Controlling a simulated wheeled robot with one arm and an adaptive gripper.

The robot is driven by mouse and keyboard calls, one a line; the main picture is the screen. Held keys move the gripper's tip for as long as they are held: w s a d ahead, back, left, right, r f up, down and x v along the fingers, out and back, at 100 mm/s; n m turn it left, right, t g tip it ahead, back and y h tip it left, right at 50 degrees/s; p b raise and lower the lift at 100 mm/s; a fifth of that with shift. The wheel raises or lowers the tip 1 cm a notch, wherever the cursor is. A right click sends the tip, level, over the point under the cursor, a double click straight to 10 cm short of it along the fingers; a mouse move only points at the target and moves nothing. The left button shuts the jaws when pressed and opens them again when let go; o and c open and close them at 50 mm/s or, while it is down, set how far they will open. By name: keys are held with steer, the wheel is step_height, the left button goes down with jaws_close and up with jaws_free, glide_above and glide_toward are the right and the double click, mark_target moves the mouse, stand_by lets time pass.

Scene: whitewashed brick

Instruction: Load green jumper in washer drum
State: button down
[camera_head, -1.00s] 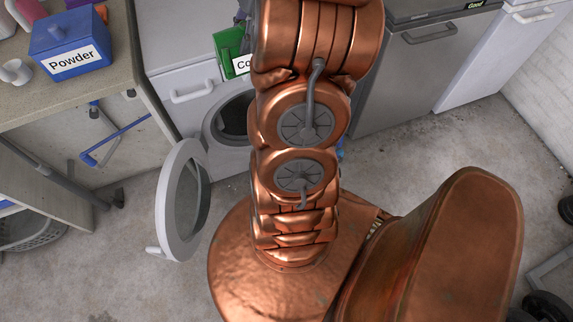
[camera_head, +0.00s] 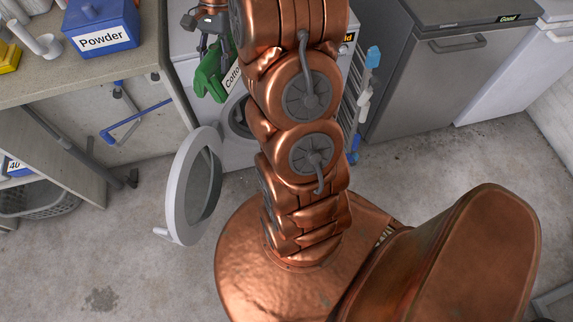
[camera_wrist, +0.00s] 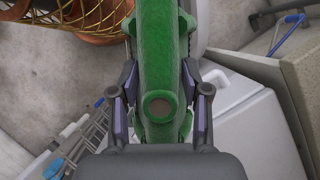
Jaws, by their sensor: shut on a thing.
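The green jumper (camera_head: 209,82) hangs from my gripper (camera_head: 211,44), in front of the washer's upper front. The white washer (camera_head: 184,75) stands behind, partly hidden by my arm. Its round door (camera_head: 178,185) is swung open to the left. The drum opening (camera_head: 236,118) shows only in part, below and right of the jumper; the jumper is outside it.
A counter (camera_head: 130,78) at left carries a blue Powder box (camera_head: 101,22). A drying rack (camera_head: 353,105) stands right of the washer. A grey appliance (camera_head: 425,85) stands further right. A laundry basket (camera_head: 40,202) sits under the counter. The floor left of my base is clear.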

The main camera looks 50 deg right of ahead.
steer(key=w+a+f+n+g+h, duration=0.1)
steer(key=w+a+f+n+h, duration=0.1)
steer(key=w+a+n, duration=0.4)
steer(key=w+a+f+n+g+h, duration=0.2)
steer(key=w+a+f+n, duration=0.2)
steer(key=w+a+n, duration=0.2)
steer(key=a+n, duration=0.2)
steer(key=a, duration=0.2)
steer(key=shift+a, duration=0.35)
steer(key=shift+w+f, duration=0.1)
steer(key=shift+f, duration=0.05)
